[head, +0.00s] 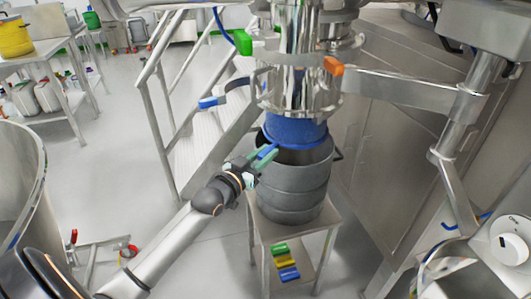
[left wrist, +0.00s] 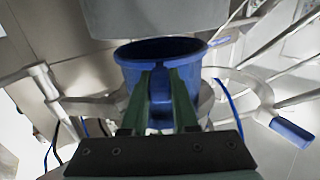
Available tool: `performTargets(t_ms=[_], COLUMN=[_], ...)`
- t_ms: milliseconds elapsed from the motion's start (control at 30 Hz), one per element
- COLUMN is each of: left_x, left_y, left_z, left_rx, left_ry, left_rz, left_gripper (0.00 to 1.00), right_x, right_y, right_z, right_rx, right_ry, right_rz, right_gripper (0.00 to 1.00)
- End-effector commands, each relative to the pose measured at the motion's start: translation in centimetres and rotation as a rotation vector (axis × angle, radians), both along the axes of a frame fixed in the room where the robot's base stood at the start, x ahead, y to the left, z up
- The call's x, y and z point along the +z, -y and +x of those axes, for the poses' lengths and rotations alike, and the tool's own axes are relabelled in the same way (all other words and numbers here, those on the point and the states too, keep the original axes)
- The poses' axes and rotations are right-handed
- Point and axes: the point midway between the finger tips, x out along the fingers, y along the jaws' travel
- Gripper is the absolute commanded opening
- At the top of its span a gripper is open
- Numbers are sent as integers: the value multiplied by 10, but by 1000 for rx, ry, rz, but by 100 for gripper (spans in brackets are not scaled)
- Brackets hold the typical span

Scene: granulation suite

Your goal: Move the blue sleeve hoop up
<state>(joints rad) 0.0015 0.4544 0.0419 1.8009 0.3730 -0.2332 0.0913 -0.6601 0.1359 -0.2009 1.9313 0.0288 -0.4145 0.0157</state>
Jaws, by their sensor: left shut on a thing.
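The blue sleeve hoop (head: 296,132) hangs around the lower end of the steel outlet, just above the mouth of the grey drum (head: 292,190). My left gripper (head: 262,157) reaches in from the left at the drum's rim and is shut on the hoop's blue tab. In the left wrist view the tab stands between the two green fingers, and the blue sleeve hoop (left wrist: 135,66) shows its dark open mouth toward the grey drum (left wrist: 150,18). The hoop's far side is hidden in the head view. My right gripper is not in view.
The steel outlet (head: 300,88) has a clamp ring with a blue handle (head: 208,103); green and orange handles show above. The drum stands on a steel stand (head: 262,226) with coloured blocks on its lower shelf. Steel stairs (head: 180,135) rise behind left. Open floor lies left.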

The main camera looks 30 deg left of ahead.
Motion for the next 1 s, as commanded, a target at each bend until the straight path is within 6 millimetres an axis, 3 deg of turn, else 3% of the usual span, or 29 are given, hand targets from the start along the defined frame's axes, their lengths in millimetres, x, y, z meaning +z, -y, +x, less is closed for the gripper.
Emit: performTargets(t_ms=[33, 400, 533, 867, 900, 1000], left_x=[21, 75, 83, 84, 84, 82], left_y=[0, 0, 0, -1, -1, -1], left_z=[1, 1, 1, 1, 1, 1], left_rx=[0, 0, 0, 0, 0, 0], left_ry=[10, 15, 16, 23, 23, 19], left_rz=[0, -1, 0, 0, 0, 0], left_gripper=[0, 0, 0, 0, 32, 43], right_x=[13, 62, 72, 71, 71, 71], right_y=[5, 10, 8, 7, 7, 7], right_z=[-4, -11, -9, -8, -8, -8], right_rx=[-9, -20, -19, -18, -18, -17], right_ry=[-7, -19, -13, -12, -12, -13], right_rz=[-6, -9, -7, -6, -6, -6], right_gripper=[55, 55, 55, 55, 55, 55])
